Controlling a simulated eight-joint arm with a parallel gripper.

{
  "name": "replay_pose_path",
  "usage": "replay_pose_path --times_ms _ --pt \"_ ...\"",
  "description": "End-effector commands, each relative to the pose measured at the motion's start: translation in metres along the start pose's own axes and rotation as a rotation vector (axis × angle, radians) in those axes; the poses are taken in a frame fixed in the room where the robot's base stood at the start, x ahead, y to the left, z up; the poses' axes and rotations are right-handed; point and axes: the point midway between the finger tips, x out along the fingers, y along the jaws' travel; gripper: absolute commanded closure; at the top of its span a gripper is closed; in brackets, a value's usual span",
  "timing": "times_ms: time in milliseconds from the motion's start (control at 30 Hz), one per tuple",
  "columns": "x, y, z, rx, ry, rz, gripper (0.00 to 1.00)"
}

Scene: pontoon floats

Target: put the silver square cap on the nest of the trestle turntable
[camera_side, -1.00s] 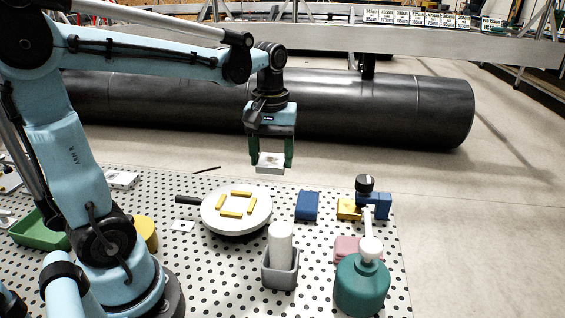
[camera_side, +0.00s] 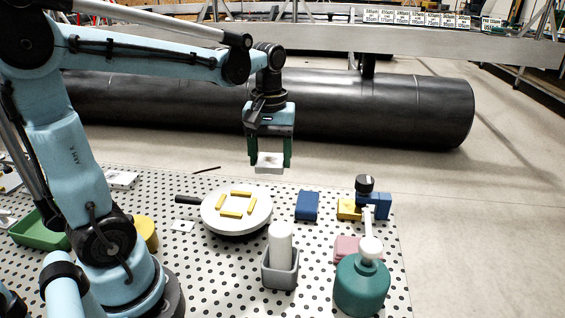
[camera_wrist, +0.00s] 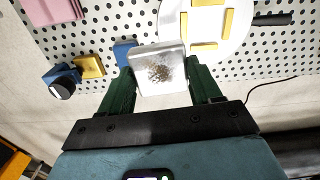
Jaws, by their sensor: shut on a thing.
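The silver square cap (camera_side: 269,161) is held between the green fingers of my gripper (camera_side: 270,155), which is shut on it. In the wrist view the cap (camera_wrist: 158,68) shows a flat face with a brownish speckled patch, and a finger of my gripper (camera_wrist: 157,88) is on each side. The trestle turntable (camera_side: 236,224) is a round white disc with a dark handle at its left. Several yellow bars on its top frame a square nest (camera_side: 236,204), which looks empty. The cap is in the air, above and beyond the turntable, apart from it.
A blue block (camera_side: 307,205) lies right of the turntable. A grey holder with a white cylinder (camera_side: 281,262) stands in front. A teal bottle (camera_side: 362,287), a pink block (camera_side: 346,247) and a blue-and-yellow clamp (camera_side: 372,204) are at right. A green tray (camera_side: 40,232) is at left.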

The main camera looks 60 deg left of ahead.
Motion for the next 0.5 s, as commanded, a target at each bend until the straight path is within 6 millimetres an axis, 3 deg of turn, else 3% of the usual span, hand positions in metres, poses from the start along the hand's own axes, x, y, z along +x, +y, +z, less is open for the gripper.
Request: replay_pose_path --times_ms 300,500 --pt "0.023 -0.058 -0.037 -0.782 0.0 0.0 0.75" --pt "0.035 -0.09 -0.05 -1.196 0.0 0.0 0.75"
